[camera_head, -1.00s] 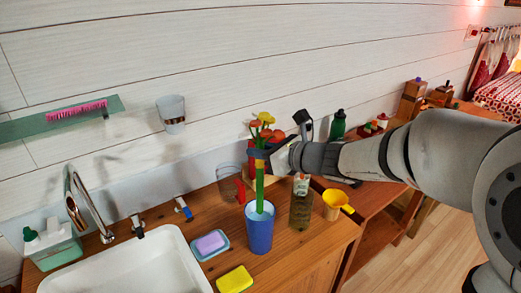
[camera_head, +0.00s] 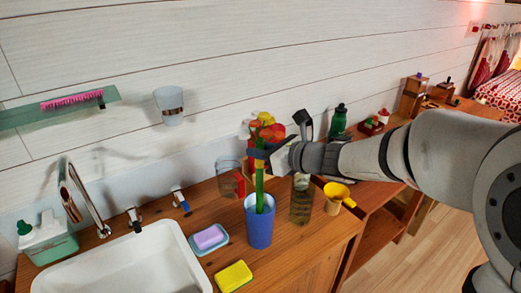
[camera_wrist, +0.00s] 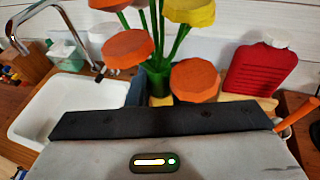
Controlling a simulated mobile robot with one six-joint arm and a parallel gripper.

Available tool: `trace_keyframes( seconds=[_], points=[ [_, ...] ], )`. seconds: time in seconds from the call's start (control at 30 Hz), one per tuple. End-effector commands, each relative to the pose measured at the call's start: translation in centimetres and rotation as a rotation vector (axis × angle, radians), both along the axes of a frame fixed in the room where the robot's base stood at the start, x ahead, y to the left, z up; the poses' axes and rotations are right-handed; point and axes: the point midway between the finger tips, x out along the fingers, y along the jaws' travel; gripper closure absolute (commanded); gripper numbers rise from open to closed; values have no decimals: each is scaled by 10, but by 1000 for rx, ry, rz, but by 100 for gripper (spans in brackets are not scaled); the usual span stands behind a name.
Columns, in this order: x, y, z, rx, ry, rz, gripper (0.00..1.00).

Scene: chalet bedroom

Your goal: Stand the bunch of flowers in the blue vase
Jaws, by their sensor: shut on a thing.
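The bunch of flowers (camera_head: 259,185) has green stems and red, orange and yellow heads. My gripper (camera_head: 264,154) is shut on the upper stems, just below the heads. The bunch is close to upright, and its stems reach down into the mouth of the blue vase (camera_head: 259,231); their lower end is hard to make out. The vase stands upright on the wooden counter. In the wrist view the orange flower heads (camera_wrist: 128,48) show just beyond my dark jaw (camera_wrist: 160,121), and the vase is hidden.
A soap dish (camera_head: 209,239) and a yellow sponge (camera_head: 234,276) lie left of the vase, near the white sink (camera_head: 130,270). A red canister (camera_wrist: 262,70) shows in the wrist view.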

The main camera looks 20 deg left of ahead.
Motion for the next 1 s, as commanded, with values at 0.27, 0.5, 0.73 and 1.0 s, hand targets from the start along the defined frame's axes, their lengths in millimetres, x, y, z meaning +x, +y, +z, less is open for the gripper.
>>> trace_keyframes(
  seconds=[0.27,0.5,0.73,1.0],
  points=[
    [0,0,-10,0,0,0,100],
    [0,0,-17,0,0,0,100],
    [0,0,-24,0,0,0,100],
    [0,0,-32,0,0,0,100]
  ],
)
